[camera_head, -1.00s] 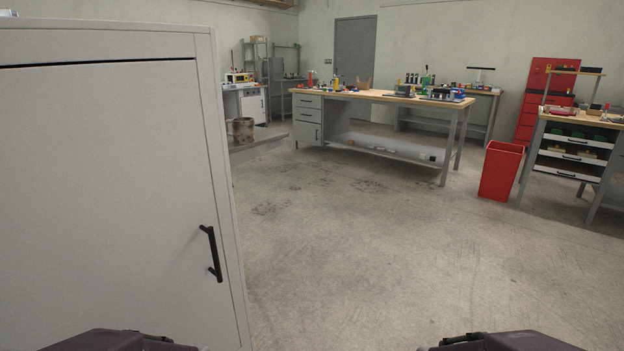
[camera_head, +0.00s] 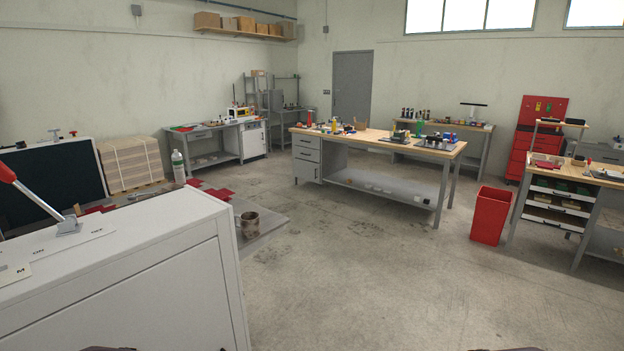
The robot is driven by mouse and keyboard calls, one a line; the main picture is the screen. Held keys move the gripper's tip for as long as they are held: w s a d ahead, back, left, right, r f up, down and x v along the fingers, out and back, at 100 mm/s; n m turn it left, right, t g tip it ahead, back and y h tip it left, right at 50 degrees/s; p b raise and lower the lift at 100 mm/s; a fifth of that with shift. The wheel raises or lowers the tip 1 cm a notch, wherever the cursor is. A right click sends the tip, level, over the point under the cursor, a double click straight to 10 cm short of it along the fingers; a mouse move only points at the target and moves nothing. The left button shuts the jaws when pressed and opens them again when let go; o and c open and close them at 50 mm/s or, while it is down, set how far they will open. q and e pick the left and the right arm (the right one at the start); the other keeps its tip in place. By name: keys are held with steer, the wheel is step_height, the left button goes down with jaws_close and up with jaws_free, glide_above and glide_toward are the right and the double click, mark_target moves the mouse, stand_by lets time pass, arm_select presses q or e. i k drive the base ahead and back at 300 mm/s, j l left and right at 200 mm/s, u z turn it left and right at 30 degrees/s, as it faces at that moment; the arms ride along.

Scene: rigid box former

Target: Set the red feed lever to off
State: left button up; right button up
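The red feed lever (camera_head: 22,189) stands on top of a white cabinet (camera_head: 140,275) at the left edge of the head view. Its red grip runs up and out of the picture to the left; its metal rod slants down to a grey base plate (camera_head: 68,227). Only small dark slivers of my arms show at the bottom edge. The fingers of both grippers are out of view.
A grey table with a rusty can (camera_head: 249,225) and a bottle (camera_head: 178,167) stands behind the cabinet. A workbench (camera_head: 385,142) stands mid-room. A red bin (camera_head: 491,215) and a drawer bench (camera_head: 560,196) are at right. The floor (camera_head: 350,285) in front is clear.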

mark_target(6, 176)
steer(key=u, duration=1.65)
steer(key=j, duration=0.25)
steer(key=i+j, duration=0.1)
steer(key=j, duration=0.15)
